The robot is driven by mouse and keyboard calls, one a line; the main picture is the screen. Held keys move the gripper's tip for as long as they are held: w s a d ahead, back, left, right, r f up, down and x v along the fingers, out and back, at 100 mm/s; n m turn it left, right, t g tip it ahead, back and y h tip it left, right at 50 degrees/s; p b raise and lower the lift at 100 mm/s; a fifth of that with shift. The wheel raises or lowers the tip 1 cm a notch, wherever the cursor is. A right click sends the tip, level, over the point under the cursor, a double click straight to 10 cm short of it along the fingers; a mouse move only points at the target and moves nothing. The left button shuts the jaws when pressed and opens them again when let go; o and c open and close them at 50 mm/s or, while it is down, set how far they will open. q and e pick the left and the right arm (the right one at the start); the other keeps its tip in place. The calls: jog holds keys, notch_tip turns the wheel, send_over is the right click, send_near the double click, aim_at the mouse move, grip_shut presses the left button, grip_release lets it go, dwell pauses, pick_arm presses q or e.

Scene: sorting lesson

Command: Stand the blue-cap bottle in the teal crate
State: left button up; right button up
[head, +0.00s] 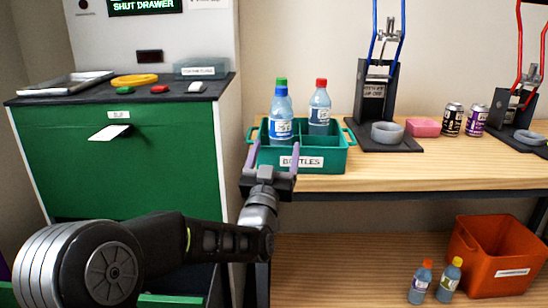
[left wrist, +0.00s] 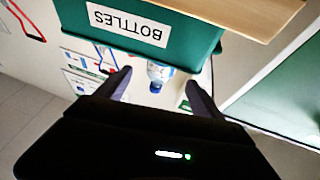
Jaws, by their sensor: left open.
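The blue-cap bottle (head: 281,124) stands upright in the front left part of the teal crate (head: 333,161), its base hidden behind the front wall. A green-cap bottle (head: 281,82) stands right behind it and a red-cap bottle (head: 320,105) stands to the right, in the back. My left gripper (head: 271,150) is open and empty at the front left of the crate, just short of the blue-cap bottle. In the left wrist view, which is upside down, the bottle (left wrist: 159,74) shows beyond the rim of the crate (left wrist: 185,40), between the spread fingers. My right gripper is out of view.
A green drawer cabinet (head: 75,165) stands left of the wooden table. Right of the crate are a black stand with blue handles (head: 375,90), a grey ring, a pink block (head: 423,127) and cans. An orange bin (head: 495,255) and two bottles (head: 420,283) are on the lower shelf.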

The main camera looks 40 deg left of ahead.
pick_arm(q)
jog(key=shift+v, duration=1.2)
